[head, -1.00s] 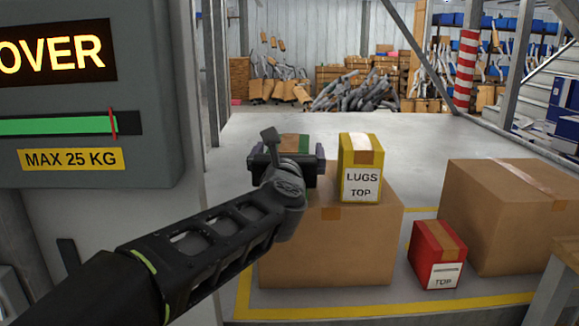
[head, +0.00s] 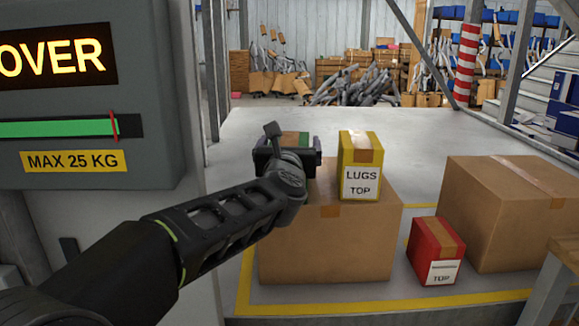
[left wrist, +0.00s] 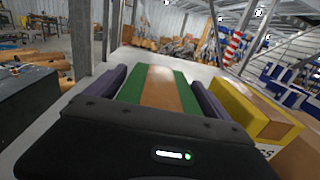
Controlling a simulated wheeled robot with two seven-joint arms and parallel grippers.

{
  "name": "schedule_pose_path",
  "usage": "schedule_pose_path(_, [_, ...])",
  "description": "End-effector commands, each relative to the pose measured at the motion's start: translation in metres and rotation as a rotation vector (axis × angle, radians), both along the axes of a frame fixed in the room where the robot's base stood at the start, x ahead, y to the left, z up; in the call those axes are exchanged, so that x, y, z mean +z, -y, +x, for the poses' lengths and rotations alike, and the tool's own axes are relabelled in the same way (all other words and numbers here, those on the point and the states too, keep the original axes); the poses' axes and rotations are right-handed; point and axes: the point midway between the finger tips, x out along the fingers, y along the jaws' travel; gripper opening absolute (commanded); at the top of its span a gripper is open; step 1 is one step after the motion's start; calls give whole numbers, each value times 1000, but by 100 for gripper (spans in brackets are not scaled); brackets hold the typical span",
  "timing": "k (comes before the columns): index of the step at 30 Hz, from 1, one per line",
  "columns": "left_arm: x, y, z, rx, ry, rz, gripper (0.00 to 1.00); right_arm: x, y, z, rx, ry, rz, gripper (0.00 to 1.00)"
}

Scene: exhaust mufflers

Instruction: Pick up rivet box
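A green box with a brown tape strip (head: 291,139) stands behind and left of the yellow box; no label on it is readable, so I cannot confirm it is the rivet box. My left gripper (head: 288,150) is at this box, one finger on each side. In the left wrist view the box top (left wrist: 160,88) lies between the purple fingers (left wrist: 155,85). The fingers are apart, with a small gap on the left and the right one very close to the box. The box's lower part is hidden. My right gripper is not in view.
A yellow LUGS box (head: 361,166) stands close right of the gripper, on a large carton (head: 330,245). A red box (head: 435,250) and another carton (head: 515,210) are to the right. A grey scale display (head: 95,100) fills the left.

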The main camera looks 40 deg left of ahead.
Motion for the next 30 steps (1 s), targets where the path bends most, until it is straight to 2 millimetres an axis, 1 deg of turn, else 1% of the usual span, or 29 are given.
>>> schedule_pose_path(1, [0, 0, 0, 0, 0, 0, 87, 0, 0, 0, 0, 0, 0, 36])
schedule_pose_path(2, [0, 0, 0, 0, 0, 0, 84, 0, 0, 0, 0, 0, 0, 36])
schedule_pose_path(30, [0, 0, 0, 0, 0, 0, 8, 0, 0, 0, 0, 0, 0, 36])
